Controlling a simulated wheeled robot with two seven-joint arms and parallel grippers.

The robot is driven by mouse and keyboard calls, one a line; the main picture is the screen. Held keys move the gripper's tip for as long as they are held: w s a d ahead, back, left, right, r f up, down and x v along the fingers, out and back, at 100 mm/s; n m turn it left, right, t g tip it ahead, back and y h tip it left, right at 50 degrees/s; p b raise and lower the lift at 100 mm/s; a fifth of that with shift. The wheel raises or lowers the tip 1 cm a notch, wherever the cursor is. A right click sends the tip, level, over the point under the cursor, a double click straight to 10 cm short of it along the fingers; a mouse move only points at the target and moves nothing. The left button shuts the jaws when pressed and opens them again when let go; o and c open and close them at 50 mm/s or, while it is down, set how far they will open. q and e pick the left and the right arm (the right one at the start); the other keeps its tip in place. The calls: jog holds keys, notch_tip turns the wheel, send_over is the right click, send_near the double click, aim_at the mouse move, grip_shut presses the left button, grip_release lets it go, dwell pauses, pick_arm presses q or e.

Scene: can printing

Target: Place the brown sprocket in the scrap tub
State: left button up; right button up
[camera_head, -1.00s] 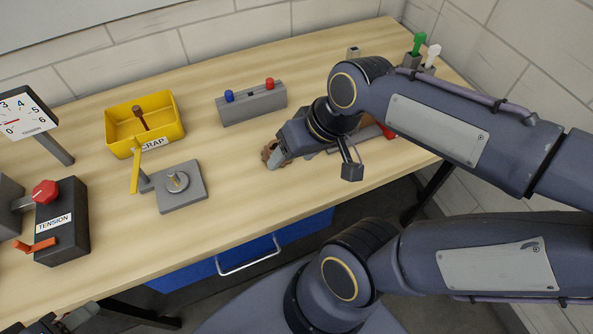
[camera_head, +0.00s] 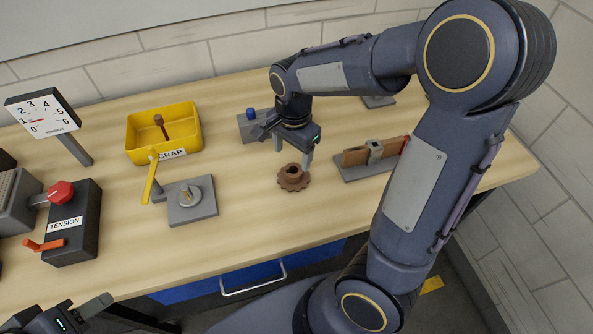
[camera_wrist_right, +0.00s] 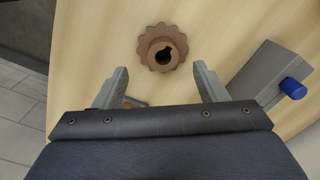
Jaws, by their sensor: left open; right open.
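The brown sprocket (camera_head: 294,177) lies flat on the table, its hub and keyed bore facing up. In the right wrist view the sprocket (camera_wrist_right: 162,47) is just beyond the fingertips, roughly midway between them. My right gripper (camera_head: 292,158) is open and empty, pointing down above and slightly behind the sprocket; its open fingers (camera_wrist_right: 161,76) also show in the wrist view. The yellow scrap tub (camera_head: 185,137) stands at the back left with a brown peg-like piece (camera_head: 161,127) in it. My left gripper (camera_head: 80,317) is open and empty at the bottom left corner, partly cut off.
A grey fixture with a round post (camera_head: 189,198) and yellow lever (camera_head: 150,180) stands between tub and front edge. A button block with a blue button (camera_wrist_right: 293,88) sits behind my right gripper. A grey holder with a brown bar (camera_head: 355,157) lies right. The tension box (camera_head: 78,245) is left.

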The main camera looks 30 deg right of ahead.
aim_at(292, 169)
jog(key=f, duration=0.5)
jog(key=f+p, duration=0.1)
jog(key=f, duration=0.2)
jog(key=shift+w+d+f, duration=0.2)
jog(key=shift+w, duration=0.2)
jog(key=shift+c, duration=0.4)
jog(key=c, duration=1.1)
jog(key=shift+c, duration=0.2)
jog(key=shift+r, duration=0.15)
